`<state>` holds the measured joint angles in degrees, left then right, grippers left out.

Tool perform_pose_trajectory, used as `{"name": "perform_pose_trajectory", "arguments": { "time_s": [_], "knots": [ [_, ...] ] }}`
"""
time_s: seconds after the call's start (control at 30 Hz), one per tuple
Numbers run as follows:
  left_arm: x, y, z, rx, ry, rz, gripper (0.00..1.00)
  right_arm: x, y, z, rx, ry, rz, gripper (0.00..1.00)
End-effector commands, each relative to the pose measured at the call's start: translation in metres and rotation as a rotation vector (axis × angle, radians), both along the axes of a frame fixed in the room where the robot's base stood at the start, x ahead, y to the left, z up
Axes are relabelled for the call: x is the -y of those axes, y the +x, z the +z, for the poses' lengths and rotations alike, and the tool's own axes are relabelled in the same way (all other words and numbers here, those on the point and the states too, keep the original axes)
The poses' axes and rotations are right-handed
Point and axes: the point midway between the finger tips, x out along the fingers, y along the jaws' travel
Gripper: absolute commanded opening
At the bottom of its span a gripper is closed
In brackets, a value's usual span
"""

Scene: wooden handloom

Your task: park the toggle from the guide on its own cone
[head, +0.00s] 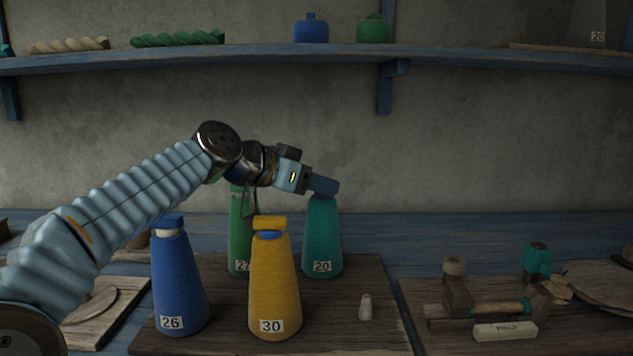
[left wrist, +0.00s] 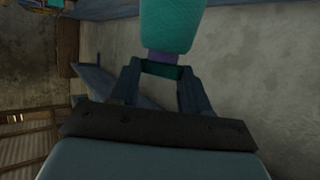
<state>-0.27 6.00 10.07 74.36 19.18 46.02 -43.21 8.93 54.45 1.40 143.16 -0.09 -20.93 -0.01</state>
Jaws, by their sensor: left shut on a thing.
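My left gripper (head: 325,187) reaches in from the left and is at the top of the teal cone (head: 322,235) labelled 20. In the left wrist view the gripper (left wrist: 163,78) is shut on a small dark teal toggle (left wrist: 162,70). The toggle lies between the fingertips against the purple neck (left wrist: 163,56) of the teal cone (left wrist: 172,22). Whether it rests on the neck or is just above it, I cannot tell. In the head view the fingers hide the toggle. My right gripper is not in view. I cannot make out the guide.
A yellow cone (head: 274,290) labelled 30, a blue cone (head: 180,285) labelled 26 and a green cone (head: 239,245) labelled 27 stand close by on the same board (head: 350,338). A small pale peg (head: 365,308) stands to the right. A shelf (head: 250,62) runs above.

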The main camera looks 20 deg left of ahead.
Motion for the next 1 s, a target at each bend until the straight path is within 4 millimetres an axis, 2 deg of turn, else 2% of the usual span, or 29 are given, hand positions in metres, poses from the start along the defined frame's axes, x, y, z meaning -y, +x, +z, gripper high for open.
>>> {"name": "perform_pose_trajectory", "arguments": {
  "time_s": [0.07,0.1,0.27,0.63,0.77,1.0],
  "knots": [
    [0.000,0.000,0.000,0.000,0.000,0.000,0.18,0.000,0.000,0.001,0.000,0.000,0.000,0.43],
    [0.000,0.000,0.000,0.000,0.000,0.000,0.52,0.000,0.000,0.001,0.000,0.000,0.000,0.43],
    [0.000,0.000,0.000,0.000,0.000,0.000,0.76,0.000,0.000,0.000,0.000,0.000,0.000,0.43],
    [-0.004,-0.005,0.003,0.001,0.000,0.002,0.76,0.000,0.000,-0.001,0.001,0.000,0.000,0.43],
    [-0.017,-0.022,0.011,0.003,0.001,0.004,0.76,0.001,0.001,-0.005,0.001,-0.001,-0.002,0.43],
    [-0.047,-0.063,0.032,0.002,-0.001,0.004,0.76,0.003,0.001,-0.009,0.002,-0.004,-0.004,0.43]
  ]
}}
